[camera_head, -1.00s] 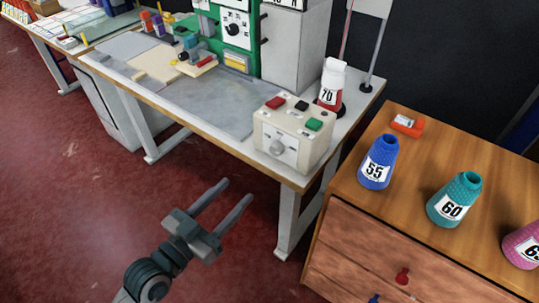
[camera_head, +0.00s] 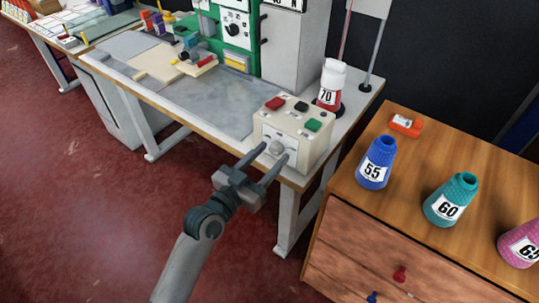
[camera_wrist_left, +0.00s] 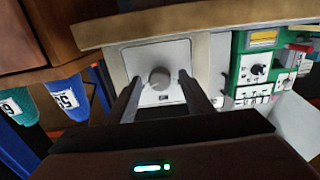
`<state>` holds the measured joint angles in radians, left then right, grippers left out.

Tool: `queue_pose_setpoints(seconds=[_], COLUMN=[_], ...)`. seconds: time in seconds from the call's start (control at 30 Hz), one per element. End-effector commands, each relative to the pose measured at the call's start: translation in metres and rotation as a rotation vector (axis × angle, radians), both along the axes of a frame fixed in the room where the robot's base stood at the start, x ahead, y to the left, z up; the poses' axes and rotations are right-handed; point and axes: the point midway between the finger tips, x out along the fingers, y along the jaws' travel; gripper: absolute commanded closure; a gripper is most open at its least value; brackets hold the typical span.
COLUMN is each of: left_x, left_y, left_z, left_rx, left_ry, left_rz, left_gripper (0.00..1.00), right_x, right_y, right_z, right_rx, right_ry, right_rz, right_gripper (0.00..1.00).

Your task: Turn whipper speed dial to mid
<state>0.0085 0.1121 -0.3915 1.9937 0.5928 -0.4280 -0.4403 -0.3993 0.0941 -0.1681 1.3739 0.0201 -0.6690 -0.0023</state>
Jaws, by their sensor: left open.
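The speed dial is a round grey knob (camera_head: 277,147) on the white front plate of a cream control box (camera_head: 318,148), which has red, black and green buttons on top. The box stands at the table's front right corner. My left gripper (camera_head: 272,162) is open, its two fingers pointing at the box front, one to each side of the knob in the picture. In the left wrist view the knob (camera_wrist_left: 160,78) shows between the two fingertips (camera_wrist_left: 161,82). I cannot tell whether the fingers touch it. The dial's pointer mark is too small to read. My right gripper is not in view.
The table (camera_head: 205,117) carries a green machine (camera_head: 237,28) and a red-and-white cone marked 70 (camera_head: 330,86). A wooden drawer cabinet (camera_head: 440,255) stands at right with blue (camera_head: 376,165) and teal (camera_head: 450,202) cones and an orange item (camera_head: 406,125). The floor in front is clear.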

Motion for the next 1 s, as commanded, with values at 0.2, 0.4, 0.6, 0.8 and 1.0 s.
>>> queue_pose_setpoints(seconds=[0.2,0.4,0.6,0.8,1.0], left_x=[0.0021,0.002,0.0019,0.002,0.0019], left_y=[-0.0017,-0.0015,-0.0013,-0.0012,-0.0014], left_z=[-0.0005,-0.0004,-0.0004,0.0002,0.0014], left_rx=[0.001,0.001,0.001,-0.011,-0.055], left_ry=[0.001,0.001,0.001,0.009,0.042], left_rz=[0.0,0.0,0.0,0.0,0.0], left_gripper=[0.53,0.7,0.94,0.94,0.94], right_x=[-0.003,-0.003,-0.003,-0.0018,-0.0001], right_y=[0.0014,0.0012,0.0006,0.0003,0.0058], right_z=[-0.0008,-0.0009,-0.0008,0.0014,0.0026], right_rx=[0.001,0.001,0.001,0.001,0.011], right_ry=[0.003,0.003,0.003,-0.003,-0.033], right_rz=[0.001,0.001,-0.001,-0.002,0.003], right_gripper=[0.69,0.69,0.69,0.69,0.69])
